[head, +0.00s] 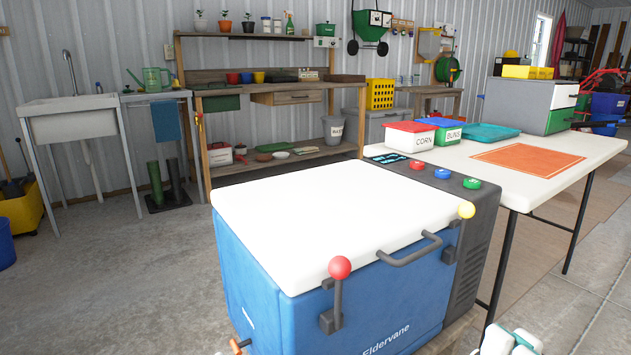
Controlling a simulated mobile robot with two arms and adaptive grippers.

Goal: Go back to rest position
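A blue chest cooler (270,290) marked "Eldervane" stands close in front of me. Its white lid (330,215) is shut.
A white table (600,150) at the right holds a CORN box (410,141), a BUNS box (447,137), a teal tray (490,132), an orange mat (530,159) and a grey-green case (515,105). A sink (75,120) and wooden workbench (190,130) stand behind.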

